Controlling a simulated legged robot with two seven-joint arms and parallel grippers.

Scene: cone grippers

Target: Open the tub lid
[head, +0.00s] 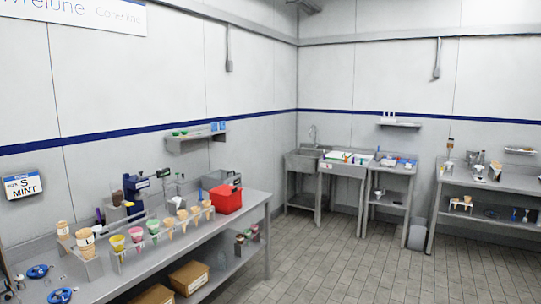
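No tub can be made out for certain. A red box-shaped container (228,199) stands at the far right end of the long steel bench on the left; whether it has a separate lid is too small to tell. Two round blue pieces (38,271) (60,296) lie flat at the bench's near left end; I cannot tell whether they are lids. Neither my left nor my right gripper can be made out. Some small dark metal parts (15,287) at the lower left edge are cut off and unclear.
The steel bench (105,287) holds cones and coloured cups in racks along its front. Cardboard boxes (189,277) sit on its lower shelf. A sink (303,160) and side tables stand at the back; another bench (500,181) is at right. The tiled floor (335,265) between is clear.

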